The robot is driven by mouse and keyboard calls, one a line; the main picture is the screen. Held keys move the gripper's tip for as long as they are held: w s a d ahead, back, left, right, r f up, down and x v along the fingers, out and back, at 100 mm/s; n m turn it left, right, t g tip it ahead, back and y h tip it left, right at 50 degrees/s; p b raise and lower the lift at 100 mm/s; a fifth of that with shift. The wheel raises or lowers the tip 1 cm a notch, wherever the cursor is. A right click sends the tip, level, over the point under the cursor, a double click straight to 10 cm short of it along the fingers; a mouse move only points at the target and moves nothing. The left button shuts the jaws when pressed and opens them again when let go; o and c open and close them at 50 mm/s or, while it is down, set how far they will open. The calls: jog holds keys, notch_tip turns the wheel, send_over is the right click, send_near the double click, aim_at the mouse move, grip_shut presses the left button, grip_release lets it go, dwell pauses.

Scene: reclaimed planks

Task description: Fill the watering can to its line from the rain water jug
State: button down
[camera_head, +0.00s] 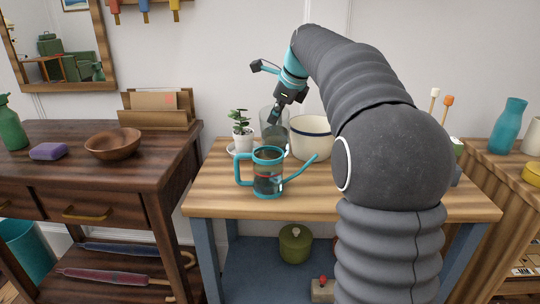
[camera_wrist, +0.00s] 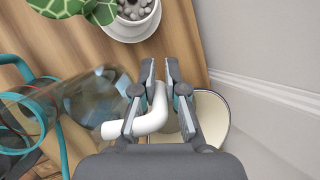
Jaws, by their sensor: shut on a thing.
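The watering can (camera_head: 268,184) has a clear body with teal rim, base, handle and spout, and stands on the wooden table. A red line crosses its body; the water level inside is hard to make out. The clear rain water jug (camera_head: 273,128) is just behind it and looks roughly upright; I cannot tell whether it touches the table. In the wrist view, the jug (camera_wrist: 92,98) has a white handle (camera_wrist: 152,120). My gripper (camera_wrist: 162,72) is shut on this handle. The gripper (camera_head: 276,112) also shows in the head view. The can's teal parts (camera_wrist: 38,105) show at the left of the wrist view.
A potted plant (camera_head: 241,138) on a saucer stands left of the jug. A cream pot with a dark rim (camera_head: 311,143) stands close on its right. The wall is just behind. The table's front (camera_head: 330,195) is bare around the can. A dark dresser (camera_head: 60,180) stands left.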

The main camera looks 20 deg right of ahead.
jog(key=s+r+t+b, duration=0.1)
jog(key=s+a+r+t+h+b, duration=0.1)
jog(key=r+b, duration=0.1)
jog(key=s+r+t+b, duration=0.1)
jog(key=r, duration=0.1)
jog(key=shift+a+n, duration=0.25)
jog(key=shift+n, duration=0.15)
jog(key=shift+r, duration=0.3)
jog(key=shift+w+d, duration=0.1)
